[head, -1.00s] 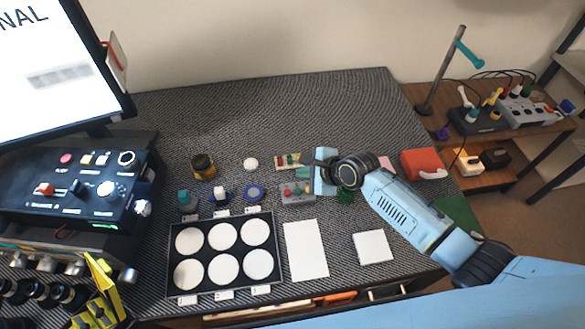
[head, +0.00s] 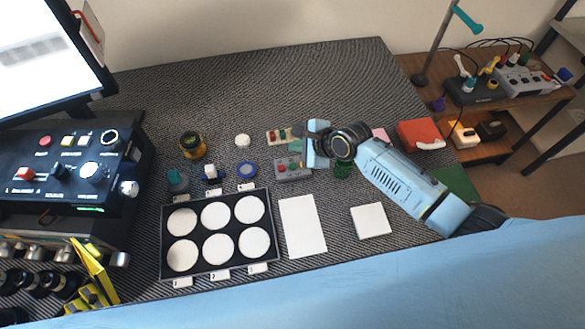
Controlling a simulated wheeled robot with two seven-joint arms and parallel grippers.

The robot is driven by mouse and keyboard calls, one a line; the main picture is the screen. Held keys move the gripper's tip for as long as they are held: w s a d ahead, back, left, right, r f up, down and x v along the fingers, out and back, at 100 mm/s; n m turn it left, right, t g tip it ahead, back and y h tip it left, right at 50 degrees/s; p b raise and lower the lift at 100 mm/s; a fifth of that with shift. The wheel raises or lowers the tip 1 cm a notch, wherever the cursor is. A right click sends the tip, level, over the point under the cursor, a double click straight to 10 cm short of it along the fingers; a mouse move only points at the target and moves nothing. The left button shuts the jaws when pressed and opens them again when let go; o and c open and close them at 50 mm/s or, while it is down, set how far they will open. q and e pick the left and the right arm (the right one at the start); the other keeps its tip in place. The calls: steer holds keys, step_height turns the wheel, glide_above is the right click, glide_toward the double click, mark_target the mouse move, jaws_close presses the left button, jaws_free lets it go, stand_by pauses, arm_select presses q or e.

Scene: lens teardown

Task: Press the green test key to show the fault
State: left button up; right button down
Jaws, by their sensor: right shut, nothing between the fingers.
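A small grey box (head: 292,170) with red and green bits on top sits on the dark bench mat. My right gripper (head: 312,160) is pale blue, shut and empty, just right of the grey box. Its fingertips are mostly hidden under its own body, so I cannot tell if it touches anything. My left gripper is not in view.
A black tray (head: 165,247) with several white discs lies front left. A white sheet (head: 302,240) and a white square pad (head: 371,221) lie to its right. A control console (head: 60,170) and a monitor (head: 45,60) stand at left. A red case (head: 420,134) is at right. The back of the bench is clear.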

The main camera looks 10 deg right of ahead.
steer(key=b, duration=0.4)
glide_above(293, 166)
steer(key=f, duration=0.4)
steer(key=shift+s+d+f, duration=0.25)
steer(key=shift+s+d, duration=0.1)
steer(key=shift+d, duration=0.05)
steer(key=shift+f+b, duration=0.3)
steer(key=shift+f, duration=0.5)
steer(key=shift+f, duration=0.2)
stand_by(0.4)
steer(key=shift+f, duration=0.25)
steer(key=shift+f, duration=0.4)
stand_by(0.6)
stand_by(0.3)
steer(key=shift+r+p, duration=0.85)
steer(key=shift+p, duration=0.2)
